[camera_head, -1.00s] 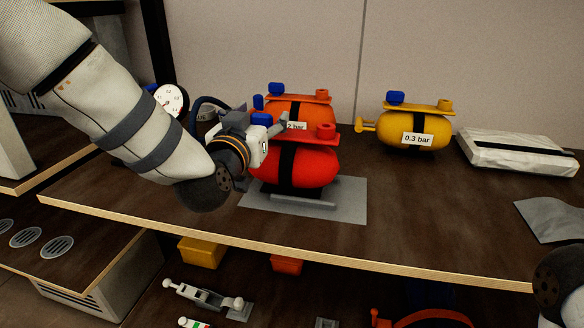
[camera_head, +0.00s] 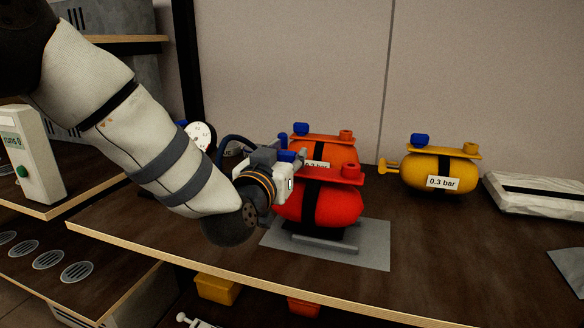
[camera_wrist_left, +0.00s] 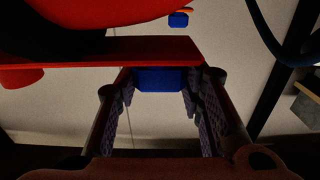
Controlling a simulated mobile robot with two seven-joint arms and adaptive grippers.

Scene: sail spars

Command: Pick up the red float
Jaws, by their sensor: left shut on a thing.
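The red float (camera_head: 335,205) has a rounded red body with a black band and a flat red plate on top. It is upright over a low dark cradle on a grey mat (camera_head: 372,250); I cannot tell whether it touches the cradle. My left gripper (camera_head: 291,160) is at the float's left end, shut on its blue knob. In the left wrist view the blue knob (camera_wrist_left: 160,79) sits between the two fingers, beside the red plate (camera_wrist_left: 110,52). The gripper hides part of the float's left end. My right gripper is not in view.
An orange float (camera_head: 335,149) stands close behind the red one. A yellow float (camera_head: 425,174) labelled 0.3 bar stands to the right, with a white wrapped bundle (camera_head: 535,193) beyond. A round gauge (camera_head: 202,136) is behind my left arm. The shelf's front edge is close.

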